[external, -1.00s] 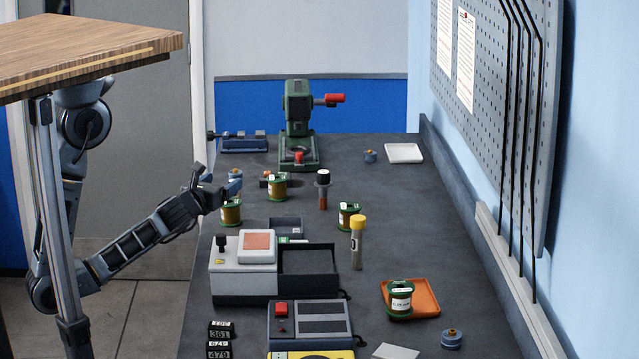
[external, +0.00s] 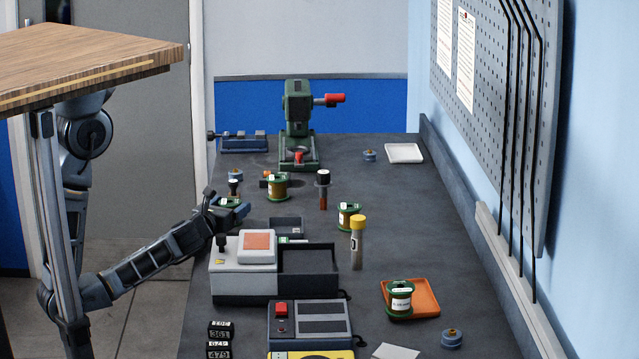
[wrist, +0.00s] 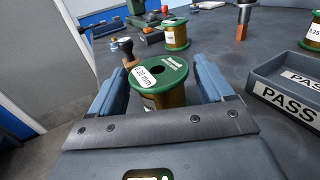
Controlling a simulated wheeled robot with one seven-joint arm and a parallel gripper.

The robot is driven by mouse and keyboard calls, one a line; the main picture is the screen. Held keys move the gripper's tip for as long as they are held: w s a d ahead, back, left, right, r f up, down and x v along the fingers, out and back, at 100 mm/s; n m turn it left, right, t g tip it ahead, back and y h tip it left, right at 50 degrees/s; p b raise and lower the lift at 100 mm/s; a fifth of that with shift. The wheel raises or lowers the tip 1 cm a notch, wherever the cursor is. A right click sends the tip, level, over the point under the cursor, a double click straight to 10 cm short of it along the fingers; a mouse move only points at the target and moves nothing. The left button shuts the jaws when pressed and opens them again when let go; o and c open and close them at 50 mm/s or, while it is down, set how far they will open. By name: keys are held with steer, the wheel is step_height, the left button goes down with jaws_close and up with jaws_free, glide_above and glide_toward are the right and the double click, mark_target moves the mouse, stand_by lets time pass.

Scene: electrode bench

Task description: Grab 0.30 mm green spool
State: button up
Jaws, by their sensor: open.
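A green-flanged spool of copper-coloured wire (wrist: 165,85) stands upright on the bench, its top label reading "30 mm" with the start hard to read. My gripper (wrist: 160,66) is open, with one finger on each side of this spool. I cannot tell whether either finger touches it. In the external view my gripper (external: 230,207) is low at the bench's left edge and hides most of the spool.
A dark-handled stamp (wrist: 126,48) stands just behind the spool. A grey tray marked PASS (wrist: 285,80) lies to the right. A white-and-grey device (external: 243,268) and a yellow-capped tube (external: 357,245) stand nearer the external camera. The bench's right middle is clear.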

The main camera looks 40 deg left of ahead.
steer(key=shift+x, duration=1.4)
steer(key=shift+s, duration=0.1)
steer(key=shift+c, duration=0.3)
steer(key=c, duration=1.2)
